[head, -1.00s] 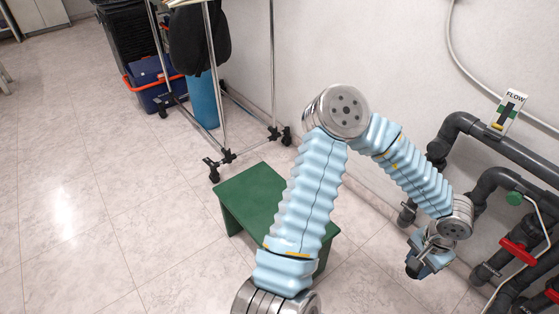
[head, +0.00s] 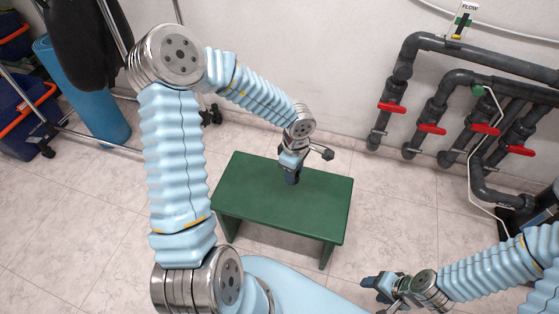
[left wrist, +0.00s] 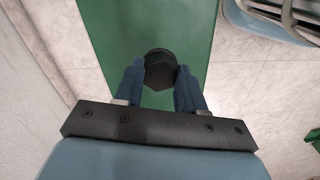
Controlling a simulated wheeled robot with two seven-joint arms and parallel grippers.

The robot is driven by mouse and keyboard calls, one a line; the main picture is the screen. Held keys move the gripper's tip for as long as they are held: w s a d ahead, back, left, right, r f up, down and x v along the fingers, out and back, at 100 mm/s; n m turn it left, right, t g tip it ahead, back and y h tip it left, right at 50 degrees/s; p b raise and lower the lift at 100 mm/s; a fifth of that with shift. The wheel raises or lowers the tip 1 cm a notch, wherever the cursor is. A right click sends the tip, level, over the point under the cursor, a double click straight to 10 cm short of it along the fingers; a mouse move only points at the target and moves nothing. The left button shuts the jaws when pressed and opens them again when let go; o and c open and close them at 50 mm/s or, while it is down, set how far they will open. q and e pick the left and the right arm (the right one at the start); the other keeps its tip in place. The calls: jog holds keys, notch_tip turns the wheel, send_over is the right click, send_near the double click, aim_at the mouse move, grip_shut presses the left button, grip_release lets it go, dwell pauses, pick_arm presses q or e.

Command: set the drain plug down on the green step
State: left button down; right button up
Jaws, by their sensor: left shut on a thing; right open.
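The green step (head: 325,210) stands on the tiled floor in the middle of the head view, with its top bare around my gripper. My left gripper (head: 291,178) points down over the far part of the step's top. In the left wrist view, the blue fingers of my left gripper (left wrist: 160,92) are shut on the black drain plug (left wrist: 160,66), with the green step (left wrist: 195,25) behind it. I cannot tell whether the plug touches the step. In the head view the plug is hidden by the fingers. My right gripper (head: 384,286) is open at the lower right, away from the step.
Dark grey pipes (head: 455,48) with red valve handles (head: 430,128) run along the wall at right. A wheeled metal rack, a blue roll (head: 88,95) and a dark blue bin (head: 18,120) stand at left. The floor between step and pipes is clear.

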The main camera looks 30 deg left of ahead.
pick_arm(q)
jog(key=a+n, duration=0.1)
jog(key=n, duration=0.4)
jog(key=a+n, duration=0.1)
jog(key=n, duration=0.4)
jog(key=w+a+n, duration=0.1)
jog(key=a+n, duration=0.1)
jog(key=n, duration=0.2)
jog(key=shift+r+n, duration=0.15)
jog(key=shift+n, duration=0.25)
jog(key=shift+w, duration=0.1)
jog(key=b, duration=0.2)
send_near(283, 192)
jog(key=shift+w+f, duration=0.1)
jog(key=shift+f, duration=1.6)
jog(key=c, duration=0.6)
grip_release()
jog(key=shift+r, duration=0.1)
